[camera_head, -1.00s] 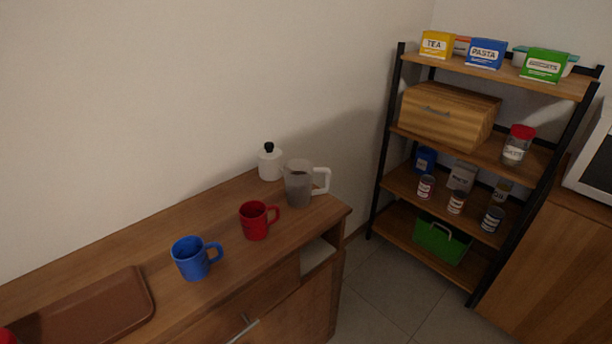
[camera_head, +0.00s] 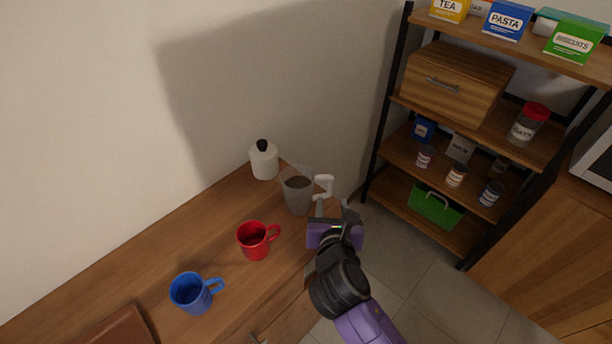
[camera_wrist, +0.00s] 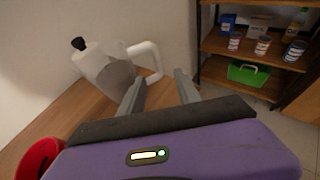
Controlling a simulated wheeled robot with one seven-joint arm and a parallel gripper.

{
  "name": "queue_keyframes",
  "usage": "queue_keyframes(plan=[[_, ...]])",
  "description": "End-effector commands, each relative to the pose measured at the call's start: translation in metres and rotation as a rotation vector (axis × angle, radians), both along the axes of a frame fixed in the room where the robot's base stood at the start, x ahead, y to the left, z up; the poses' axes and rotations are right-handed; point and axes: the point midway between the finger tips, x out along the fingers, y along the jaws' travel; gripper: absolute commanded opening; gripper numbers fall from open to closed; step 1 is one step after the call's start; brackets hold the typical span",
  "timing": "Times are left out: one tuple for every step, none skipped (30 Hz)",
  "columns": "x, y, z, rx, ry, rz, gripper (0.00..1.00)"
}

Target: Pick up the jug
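The jug (camera_head: 298,192) is a translucent grey pitcher with a white handle (camera_head: 324,184), upright at the right end of the wooden counter. It also shows in the wrist view (camera_wrist: 110,72), its white handle pointing right. My gripper (camera_head: 332,205) is in front of the jug on its handle side. In the wrist view my gripper (camera_wrist: 160,92) has its two fingers spread apart, with the lower end of the handle showing near the left fingertip. Nothing is held between the fingers.
A red mug (camera_head: 254,242) and a blue mug (camera_head: 190,293) stand on the counter (camera_head: 150,262) left of my gripper. A white bottle (camera_head: 264,160) with a black top stands behind the jug. A shelf rack (camera_head: 388,115) stands to the right, beyond open floor.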

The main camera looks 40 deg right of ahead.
Motion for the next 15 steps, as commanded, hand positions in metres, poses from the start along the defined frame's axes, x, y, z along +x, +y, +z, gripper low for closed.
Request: queue_keyframes(plan=[[0.002,-0.004,0.003,-0.017,0.014,-0.002,0.4],[0.003,-0.005,0.003,-0.023,0.019,-0.002,0.4],[0.005,-0.008,0.002,-0.027,0.023,-0.003,0.4],[0.007,-0.009,0.001,-0.029,0.025,-0.002,0.4],[0.009,-0.012,-0.001,-0.029,0.024,-0.002,0.4],[0.011,-0.014,-0.002,-0.028,0.023,-0.003,0.4],[0.014,-0.017,-0.004,-0.027,0.023,-0.002,0.4],[0.015,-0.019,-0.005,-0.026,0.023,-0.002,0.4],[0.018,-0.021,-0.006,-0.026,0.022,-0.002,0.4],[0.02,-0.023,-0.006,-0.026,0.022,-0.002,0.4],[0.022,-0.025,-0.007,-0.026,0.022,-0.002,0.4],[0.025,-0.028,-0.008,-0.026,0.022,-0.002,0.4],[0.028,-0.03,-0.009,-0.026,0.021,-0.002,0.4],[0.031,-0.033,-0.01,-0.026,0.022,-0.002,0.4],[0.035,-0.038,-0.012,-0.025,0.021,-0.004,0.4]])
